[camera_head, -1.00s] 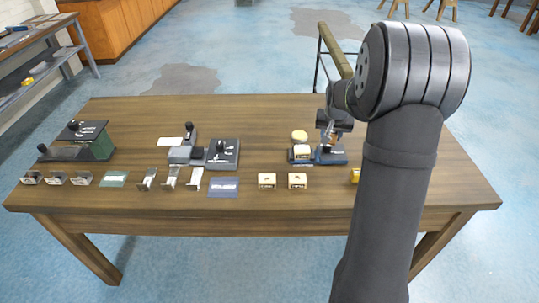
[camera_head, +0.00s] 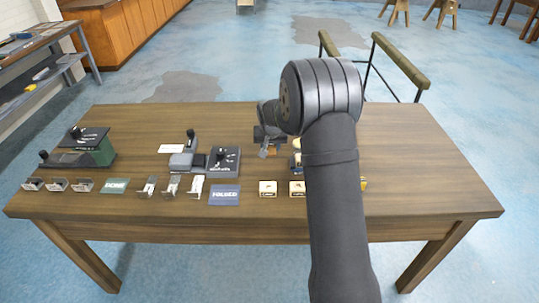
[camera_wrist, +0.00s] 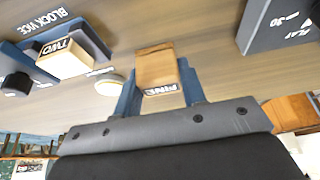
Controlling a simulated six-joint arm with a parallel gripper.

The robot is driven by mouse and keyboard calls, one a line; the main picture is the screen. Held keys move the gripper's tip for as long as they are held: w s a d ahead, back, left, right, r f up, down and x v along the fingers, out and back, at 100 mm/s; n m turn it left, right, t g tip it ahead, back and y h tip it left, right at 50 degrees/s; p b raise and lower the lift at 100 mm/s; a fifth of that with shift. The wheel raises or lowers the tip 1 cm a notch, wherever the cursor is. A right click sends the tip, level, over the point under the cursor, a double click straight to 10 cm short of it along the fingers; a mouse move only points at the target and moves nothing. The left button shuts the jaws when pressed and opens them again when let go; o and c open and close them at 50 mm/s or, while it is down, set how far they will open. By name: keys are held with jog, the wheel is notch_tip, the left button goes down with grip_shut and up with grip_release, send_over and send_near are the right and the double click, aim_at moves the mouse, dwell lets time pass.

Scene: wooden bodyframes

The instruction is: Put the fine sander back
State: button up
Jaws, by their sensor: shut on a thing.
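The fine sander, a wooden block with a "FINE" label (camera_wrist: 160,72), is between the blue fingers of my gripper (camera_wrist: 162,92) in the wrist view. My gripper is shut on it. In the head view my gripper (camera_head: 268,148) is above the middle of the table, right of the dark grey fixture (camera_head: 222,162). The sander is small and partly hidden there. It appears held clear of the table.
The block vice (camera_wrist: 20,58) holds a block labelled "TWO" (camera_wrist: 66,58); a round pale disc (camera_wrist: 109,80) lies near it. Cream blocks (camera_head: 267,188) line the front, beside a blue "FOLDED" plate (camera_head: 225,198). The table's back middle is clear.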

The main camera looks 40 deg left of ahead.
aim_at(269, 155)
jog(key=shift+s+a+f, duration=0.1)
jog(key=shift+a+f, duration=0.1)
jog(key=shift+f, duration=1.9)
jog(key=shift+f, duration=0.15)
jog(key=o, duration=0.9)
jog(key=shift+o, duration=0.2)
jog(key=v, duration=1.2)
